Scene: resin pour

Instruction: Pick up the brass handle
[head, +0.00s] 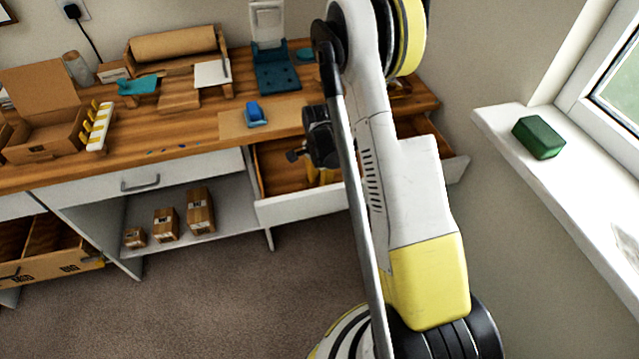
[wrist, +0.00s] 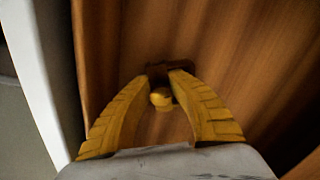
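The wrist view shows a small rounded brass-coloured piece (wrist: 161,98), which looks like the brass handle, low over a wooden surface. My gripper (wrist: 166,74) has its two yellow fingers on either side of it, with the tips close together. A dark brown part (wrist: 180,65) shows at the fingertips. I cannot tell whether the fingers press on the handle. In the head view my gripper (head: 322,176) reaches down into the open drawer (head: 280,165), and my arm hides the handle.
The drawer's white front (head: 300,206) and side walls stand close around my gripper. The wooden worktop (head: 190,135) above holds a blue object (head: 256,114), a teal stand (head: 277,75) and a cardboard box (head: 45,125). A green block (head: 538,138) lies on the windowsill at right.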

